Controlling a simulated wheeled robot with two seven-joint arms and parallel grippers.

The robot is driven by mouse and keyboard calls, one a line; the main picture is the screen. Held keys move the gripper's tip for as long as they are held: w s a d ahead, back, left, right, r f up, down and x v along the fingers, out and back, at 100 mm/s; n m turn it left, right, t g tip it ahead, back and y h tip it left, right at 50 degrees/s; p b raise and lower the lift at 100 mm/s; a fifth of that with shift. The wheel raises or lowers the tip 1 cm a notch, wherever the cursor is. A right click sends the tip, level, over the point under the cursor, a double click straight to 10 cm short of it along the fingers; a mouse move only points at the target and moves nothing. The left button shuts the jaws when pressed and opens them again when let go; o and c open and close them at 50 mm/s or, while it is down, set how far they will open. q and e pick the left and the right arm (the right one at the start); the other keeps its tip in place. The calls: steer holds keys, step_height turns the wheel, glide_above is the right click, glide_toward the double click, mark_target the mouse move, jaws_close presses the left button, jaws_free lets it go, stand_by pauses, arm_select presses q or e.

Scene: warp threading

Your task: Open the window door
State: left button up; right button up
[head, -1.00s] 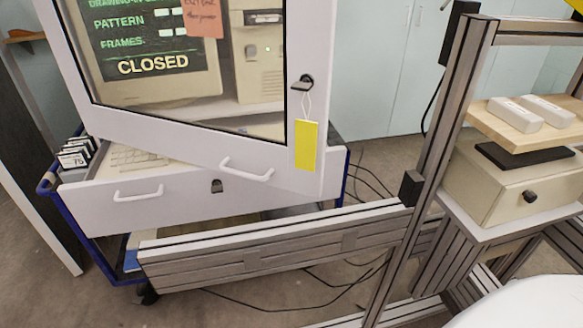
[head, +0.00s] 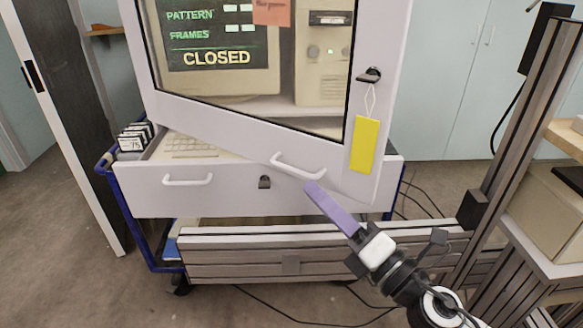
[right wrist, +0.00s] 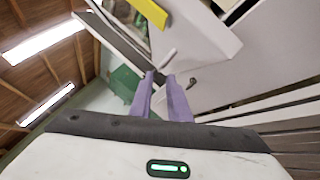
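The window door (head: 225,125) is a white frame around a dark-edged glass pane. It slants out in front of the cabinet, its lower right corner overlapping the drawer front. A white bar handle (head: 298,165) sits on its lower rail, and a dark latch (head: 368,76) with a yellow tag (head: 365,145) is on its right stile. My right gripper (head: 312,188), with purple fingers, points up at the door just below the handle. In the right wrist view its fingertips (right wrist: 160,76) are apart with nothing seen between them. Contact with the handle cannot be told. My left gripper is out of view.
Behind the glass is a computer screen reading CLOSED (head: 215,45). A white drawer (head: 225,195) with its own handle lies below on a blue cart (head: 150,245). An aluminium rail (head: 230,262) runs in front, joining a post at right. Cables lie on the floor.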

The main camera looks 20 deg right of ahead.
mark_target(291, 169)
steer(key=p+x, duration=0.2)
steer(key=x, duration=0.6)
steer(key=shift+w+a+p, duration=0.1)
steer(key=shift+w+p, duration=0.2)
steer(key=c, duration=0.4)
stand_by(1.1)
